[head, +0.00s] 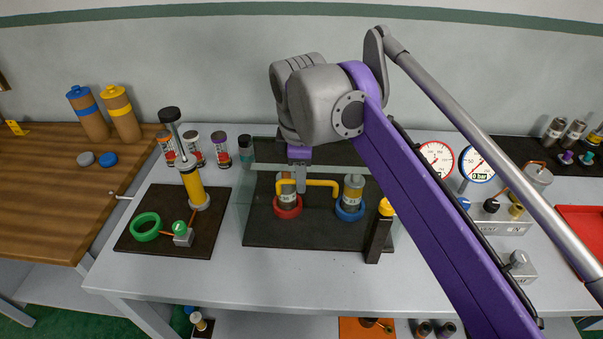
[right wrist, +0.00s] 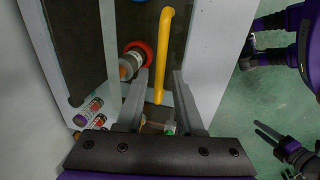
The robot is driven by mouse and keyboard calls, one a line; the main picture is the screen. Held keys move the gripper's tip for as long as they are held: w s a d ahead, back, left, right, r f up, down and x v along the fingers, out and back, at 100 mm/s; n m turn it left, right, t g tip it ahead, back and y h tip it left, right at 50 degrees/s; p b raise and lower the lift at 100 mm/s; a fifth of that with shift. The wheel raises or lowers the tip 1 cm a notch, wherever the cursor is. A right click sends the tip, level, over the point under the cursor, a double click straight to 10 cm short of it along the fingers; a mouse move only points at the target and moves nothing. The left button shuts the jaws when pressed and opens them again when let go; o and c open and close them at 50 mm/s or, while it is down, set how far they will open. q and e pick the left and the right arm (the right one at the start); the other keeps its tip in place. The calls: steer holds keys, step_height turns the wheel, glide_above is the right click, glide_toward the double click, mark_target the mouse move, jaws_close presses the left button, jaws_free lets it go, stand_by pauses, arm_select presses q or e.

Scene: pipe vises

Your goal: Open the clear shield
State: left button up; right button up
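The clear shield (head: 268,169) stands over a dark mat at the middle of the bench, with a pale top edge; its lid looks down. A yellow bar handle (head: 322,182) runs along its front and shows in the right wrist view (right wrist: 164,45). Behind the clear panel are a pipe piece in a red ring (head: 287,210) and one in a blue ring (head: 350,211). My right gripper (head: 300,184) points down at the handle's left end. In the right wrist view its fingers (right wrist: 160,75) are apart, the handle end between them; contact is unclear. My left gripper (right wrist: 268,132) is small at lower right.
A yellow-topped black post (head: 379,232) stands at the shield's right front. A mat (head: 165,240) with a yellow post and green ring lies left. Gauges (head: 477,164) and a valve block (head: 500,220) stand right. The bench front (head: 300,275) is clear.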

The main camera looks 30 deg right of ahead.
jaws_close()
stand_by(1.2)
